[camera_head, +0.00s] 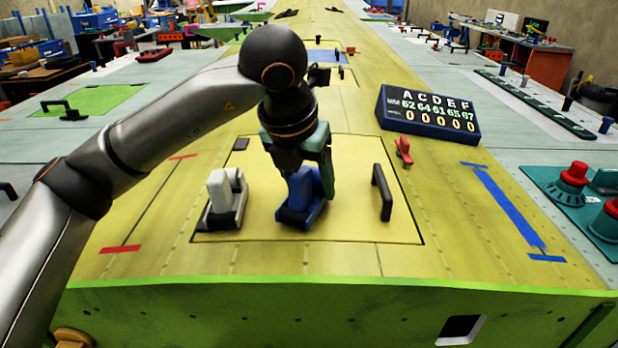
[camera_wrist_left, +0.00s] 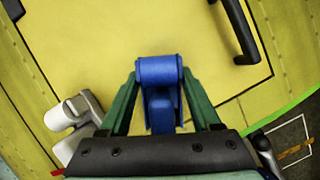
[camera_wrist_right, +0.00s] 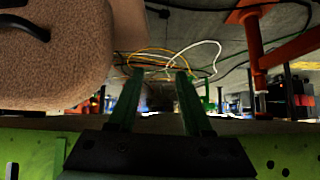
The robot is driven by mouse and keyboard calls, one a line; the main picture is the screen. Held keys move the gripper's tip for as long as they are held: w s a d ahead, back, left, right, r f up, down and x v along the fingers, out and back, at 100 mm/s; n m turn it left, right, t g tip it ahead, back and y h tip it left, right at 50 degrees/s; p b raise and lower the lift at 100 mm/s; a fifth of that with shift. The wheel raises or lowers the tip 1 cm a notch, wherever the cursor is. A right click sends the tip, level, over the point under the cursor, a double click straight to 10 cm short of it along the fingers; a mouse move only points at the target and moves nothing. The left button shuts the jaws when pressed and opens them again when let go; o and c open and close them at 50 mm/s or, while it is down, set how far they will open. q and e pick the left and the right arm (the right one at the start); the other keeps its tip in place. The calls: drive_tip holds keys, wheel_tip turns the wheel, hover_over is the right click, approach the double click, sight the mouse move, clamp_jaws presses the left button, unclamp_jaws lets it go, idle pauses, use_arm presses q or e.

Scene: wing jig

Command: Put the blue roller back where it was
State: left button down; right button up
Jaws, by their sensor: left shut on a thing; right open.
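The blue roller (camera_head: 302,196) stands on the yellow panel (camera_head: 345,220), right of the white roller (camera_head: 226,195), with a gap between them. My left gripper (camera_head: 304,170) reaches down over the blue roller and is shut on it. In the left wrist view the blue roller (camera_wrist_left: 159,85) sits between the two green fingers, and the white roller (camera_wrist_left: 72,118) lies to the left. I cannot tell whether the blue roller's base touches the panel. My right gripper (camera_wrist_right: 153,85) is open and empty in the right wrist view, low beside the green wing edge.
A black handle (camera_head: 381,192) stands on the panel right of the blue roller. A red clamp (camera_head: 404,150) and a dark display box (camera_head: 428,113) are farther right. Blue tape (camera_head: 508,205) marks the right side. The panel's front strip is clear.

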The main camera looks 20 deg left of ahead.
use_arm(q)
drive_tip(key=shift+f, duration=0.2)
drive_tip(key=shift+c, duration=0.5)
unclamp_jaws()
drive_tip(key=v, duration=1.2)
drive_tip(key=shift+d+r, duration=0.1)
drive_tip(key=shift+r, duration=0.15)
